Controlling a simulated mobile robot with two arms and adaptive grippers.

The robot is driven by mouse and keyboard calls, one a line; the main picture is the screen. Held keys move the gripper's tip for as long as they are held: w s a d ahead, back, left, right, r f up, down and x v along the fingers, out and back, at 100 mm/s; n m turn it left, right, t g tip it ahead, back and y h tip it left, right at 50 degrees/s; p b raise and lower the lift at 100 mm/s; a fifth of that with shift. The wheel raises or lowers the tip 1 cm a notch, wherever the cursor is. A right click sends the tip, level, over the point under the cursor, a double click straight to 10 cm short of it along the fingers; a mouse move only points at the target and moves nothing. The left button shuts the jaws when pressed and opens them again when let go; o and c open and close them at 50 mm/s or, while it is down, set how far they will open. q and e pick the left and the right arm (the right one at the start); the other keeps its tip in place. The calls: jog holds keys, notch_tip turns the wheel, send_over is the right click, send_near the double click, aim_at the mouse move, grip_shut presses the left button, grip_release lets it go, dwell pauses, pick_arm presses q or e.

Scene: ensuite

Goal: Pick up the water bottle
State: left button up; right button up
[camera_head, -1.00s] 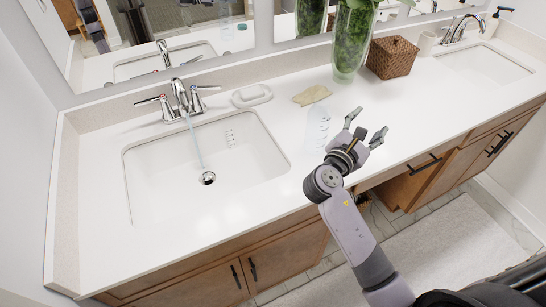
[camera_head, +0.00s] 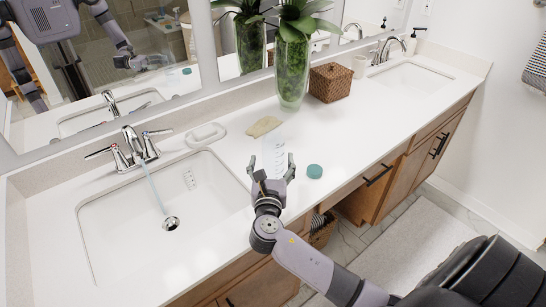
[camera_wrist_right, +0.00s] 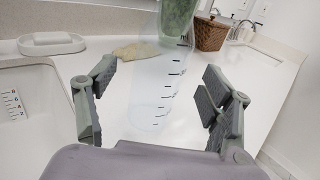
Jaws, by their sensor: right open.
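The water bottle (camera_head: 275,150) is clear, with dark measuring marks up its side, and stands on the white counter to the right of the near sink. It also shows between the fingers in the right wrist view (camera_wrist_right: 160,92). My right gripper (camera_head: 272,168) is open at the front side of the bottle, with its fingers spread to either side; I cannot tell whether either finger touches it. The gripper hides part of the bottle's lower end in the head view. My left gripper does not show directly.
A teal round lid (camera_head: 314,171) lies right of the gripper. A soap dish (camera_head: 206,135), a beige cloth (camera_head: 264,126), a plant vase (camera_head: 291,72) and a wicker box (camera_head: 330,83) stand behind. The near sink (camera_head: 150,210) has running water.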

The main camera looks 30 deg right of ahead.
aim_at(273, 155)
jog(key=shift+r+p+x, duration=0.1)
jog(key=shift+p+x, duration=0.3)
jog(key=shift+x, duration=1.1)
jog(key=shift+r+p+x, duration=0.15)
jog(key=shift+p+x, duration=0.2)
jog(key=shift+x, duration=1.15)
jog(key=shift+s+d, duration=0.1)
jog(key=shift+s, duration=0.05)
jog(key=shift+c, duration=0.4)
jog(key=c, duration=1.2)
